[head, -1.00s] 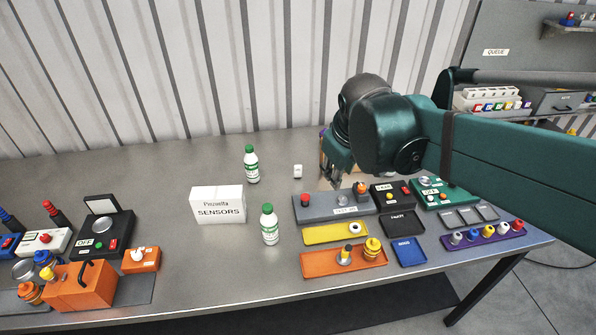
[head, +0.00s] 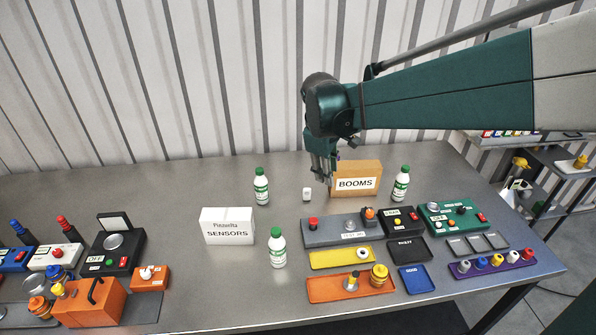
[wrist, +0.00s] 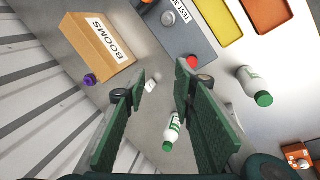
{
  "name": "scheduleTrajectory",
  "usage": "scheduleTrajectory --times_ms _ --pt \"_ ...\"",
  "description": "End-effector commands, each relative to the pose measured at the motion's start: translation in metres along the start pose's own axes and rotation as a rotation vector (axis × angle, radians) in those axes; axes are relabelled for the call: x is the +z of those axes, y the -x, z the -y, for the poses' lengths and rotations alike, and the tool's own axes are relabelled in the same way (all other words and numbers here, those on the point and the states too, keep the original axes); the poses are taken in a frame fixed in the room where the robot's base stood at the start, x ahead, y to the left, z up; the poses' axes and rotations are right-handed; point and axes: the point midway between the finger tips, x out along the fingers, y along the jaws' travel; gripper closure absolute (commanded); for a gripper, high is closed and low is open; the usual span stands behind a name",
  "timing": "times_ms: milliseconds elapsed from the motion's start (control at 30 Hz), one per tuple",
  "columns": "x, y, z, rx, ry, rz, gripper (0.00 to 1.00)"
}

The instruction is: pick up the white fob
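The white fob (head: 306,194) is a small white block on the grey table, between a green-capped bottle and the cardboard BOOMS box. In the wrist view the white fob (wrist: 151,86) lies on the table beyond the fingers, close to the left finger's tip. My gripper (head: 326,180) is above the table, just right of the fob in the head view, pointing down. In the wrist view my gripper (wrist: 160,88) has its two green fingers wide apart with nothing held between them.
The BOOMS box (head: 357,183) stands just right of my gripper. Bottles stand left (head: 261,186), front (head: 277,248) and right (head: 400,184). The white SENSORS box (head: 228,226) is front left. A grey test panel (head: 334,236) lies in front. The wall is behind.

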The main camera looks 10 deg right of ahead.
Motion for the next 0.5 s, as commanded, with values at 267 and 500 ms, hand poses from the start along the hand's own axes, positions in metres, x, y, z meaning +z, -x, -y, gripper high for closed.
scheduleTrajectory --times_ms 267,500 --pt "-0.034 -0.025 -0.018 -0.019 0.121 0.057 0.73" --pt "-0.061 -0.05 -0.031 -0.039 0.226 0.105 0.73"
